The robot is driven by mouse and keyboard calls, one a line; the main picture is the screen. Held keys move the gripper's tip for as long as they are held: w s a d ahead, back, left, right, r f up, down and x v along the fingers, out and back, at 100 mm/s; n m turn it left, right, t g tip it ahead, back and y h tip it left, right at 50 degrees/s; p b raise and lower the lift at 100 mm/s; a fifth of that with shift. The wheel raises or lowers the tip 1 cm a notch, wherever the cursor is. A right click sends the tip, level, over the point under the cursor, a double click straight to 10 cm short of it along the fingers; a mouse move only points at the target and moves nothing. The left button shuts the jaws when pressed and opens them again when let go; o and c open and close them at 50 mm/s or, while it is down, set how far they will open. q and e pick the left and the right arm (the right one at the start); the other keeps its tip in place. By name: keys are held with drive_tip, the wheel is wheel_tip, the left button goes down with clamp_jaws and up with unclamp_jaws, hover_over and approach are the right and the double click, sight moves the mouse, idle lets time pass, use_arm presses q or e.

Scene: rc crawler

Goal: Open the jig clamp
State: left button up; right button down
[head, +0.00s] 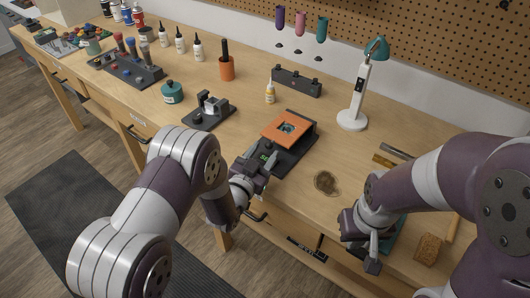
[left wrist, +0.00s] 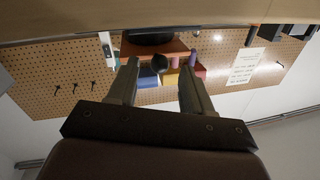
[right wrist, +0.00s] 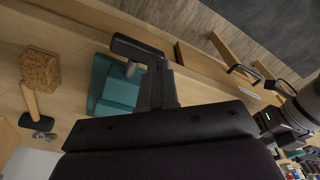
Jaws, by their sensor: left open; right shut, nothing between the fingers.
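A black fixture with an orange plate (head: 285,129) stands on the middle of the workbench. It looks like the jig, but I cannot clearly make out its clamp. The plate also shows in the left wrist view (left wrist: 178,46), with a dark rounded part (left wrist: 160,64) in front of it. My left gripper (head: 268,164) is at the near end of this fixture. In the left wrist view its fingers (left wrist: 156,82) are apart, with the dark part seen between their tips; contact is unclear. My right gripper (head: 372,258) is shut and empty over the bench's front right, close to a teal block (right wrist: 116,88).
A smaller black stand (head: 207,117) with a pale metal part is left of the fixture. A white lamp (head: 352,118) stands behind right. A round brown dish (head: 325,182) lies between the grippers. A cork-like block (head: 430,249) is at the right.

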use_arm(q)
drive_tip(key=shift+x, duration=0.8)
use_arm(e)
drive_tip(key=shift+f, duration=0.15)
use_arm(q)
drive_tip(key=shift+s, duration=0.1)
drive_tip(key=shift+c, duration=0.3)
